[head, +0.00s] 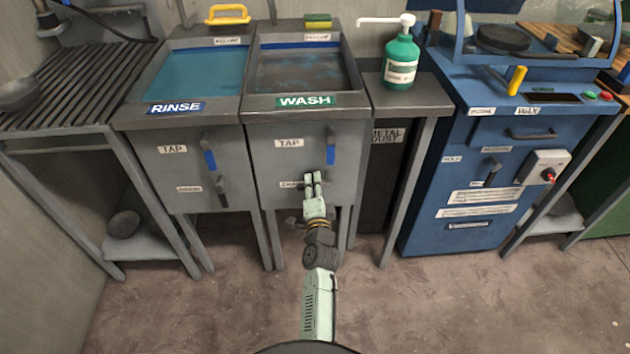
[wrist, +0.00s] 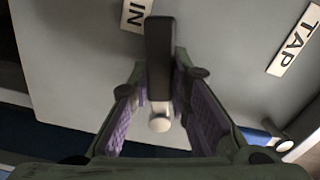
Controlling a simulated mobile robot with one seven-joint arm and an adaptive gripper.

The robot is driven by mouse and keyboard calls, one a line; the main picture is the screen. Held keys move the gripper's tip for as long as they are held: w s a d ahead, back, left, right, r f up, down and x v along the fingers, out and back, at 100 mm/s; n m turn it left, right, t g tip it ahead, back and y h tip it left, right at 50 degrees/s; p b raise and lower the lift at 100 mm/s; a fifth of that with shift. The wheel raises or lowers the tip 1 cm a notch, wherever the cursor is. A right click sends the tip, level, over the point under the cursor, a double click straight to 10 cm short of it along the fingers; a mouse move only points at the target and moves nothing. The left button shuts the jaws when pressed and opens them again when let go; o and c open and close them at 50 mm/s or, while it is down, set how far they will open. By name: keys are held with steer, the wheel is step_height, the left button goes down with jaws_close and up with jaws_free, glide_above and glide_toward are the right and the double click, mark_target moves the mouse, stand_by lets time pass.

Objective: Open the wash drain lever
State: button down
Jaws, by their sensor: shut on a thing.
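The wash basin (head: 307,130) has a grey front with a TAP label and a DRAIN label, the latter partly hidden by my gripper. My gripper (head: 313,180) is at the drain label height on that front, shut on the wash drain lever. In the wrist view the dark drain lever (wrist: 160,60) stands between the two purple-padded fingers, with a pale round end below it. In the head view my fingers cover most of the lever. The blue-handled wash tap lever (head: 331,148) is above and right of my gripper.
The rinse basin (head: 185,140) with its own tap and drain levers is on the left. A green soap bottle (head: 401,60) stands on the counter at right, beside the blue wax machine (head: 490,150). The floor in front is clear.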

steer(key=shift+r+m+p, duration=0.35)
steer(key=shift+m+p, duration=0.1)
steer(key=shift+m, duration=0.3)
steer(key=shift+r+m+p, duration=0.35)
steer(key=shift+m+p, duration=0.05)
steer(key=shift+m, duration=0.35)
steer(key=c, duration=1.5)
jaws_free()
steer(key=shift+f, duration=0.1)
steer(key=s, duration=0.7)
steer(key=shift+s, duration=0.2)
